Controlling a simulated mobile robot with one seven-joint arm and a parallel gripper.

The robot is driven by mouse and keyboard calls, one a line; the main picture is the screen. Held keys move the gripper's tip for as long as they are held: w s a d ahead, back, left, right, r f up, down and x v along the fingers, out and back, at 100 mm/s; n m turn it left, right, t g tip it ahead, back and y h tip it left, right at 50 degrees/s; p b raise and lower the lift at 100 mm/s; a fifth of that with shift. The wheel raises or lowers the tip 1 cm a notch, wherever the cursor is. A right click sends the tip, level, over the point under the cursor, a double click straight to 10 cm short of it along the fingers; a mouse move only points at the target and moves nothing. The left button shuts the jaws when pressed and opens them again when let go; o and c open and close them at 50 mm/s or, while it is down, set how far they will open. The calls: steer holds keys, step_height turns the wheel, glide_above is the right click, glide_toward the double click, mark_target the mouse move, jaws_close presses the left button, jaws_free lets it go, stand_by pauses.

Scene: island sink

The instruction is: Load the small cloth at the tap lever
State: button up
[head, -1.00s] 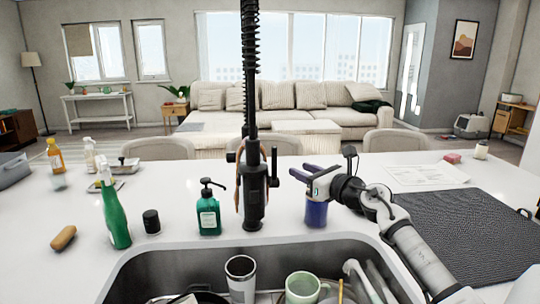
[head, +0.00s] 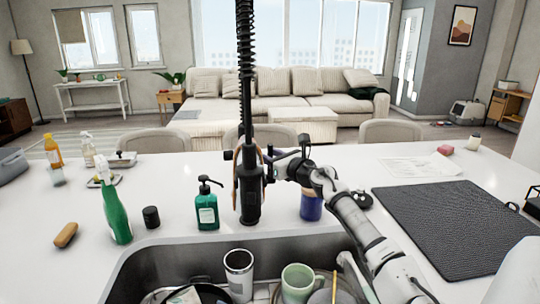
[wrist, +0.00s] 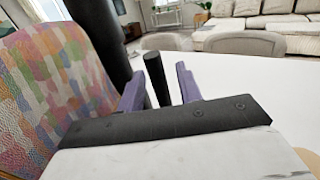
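The black tap (head: 248,185) stands upright behind the sink. A thin brown-orange edge, apparently the small cloth (head: 238,192), hangs against it. In the wrist view a multicoloured patterned cloth (wrist: 45,85) fills the left side, next to the dark tap body (wrist: 95,40). My gripper (head: 270,165) is at the right side of the tap, above the counter. In the wrist view my gripper (wrist: 160,88) has its purple fingers apart, with a black rod, probably the tap lever (wrist: 155,80), showing between them. I cannot tell if they touch it. The cloth is outside the fingers.
The sink (head: 175,252) holds a steel tumbler (head: 239,272), a green mug (head: 298,283) and other dishes. A green soap bottle (head: 207,210) stands left of the tap, a blue jar (head: 311,206) under my arm. A dark mat (head: 450,225) lies at right.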

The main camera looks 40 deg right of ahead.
jaws_close()
steer(key=shift+f, duration=0.1)
steer(key=shift+s+a+f+b, duration=0.1)
steer(key=shift+f+b, duration=0.15)
steer(key=shift+b, duration=1)
steer(key=shift+s+a+n+t+b, duration=0.15)
steer(key=shift+n+t+b, duration=0.3)
steer(key=shift+b, duration=0.5)
steer(key=shift+s+r+b, duration=0.15)
steer(key=shift+r+b, duration=0.05)
steer(key=shift+b, duration=0.15)
steer(key=shift+r, duration=0.1)
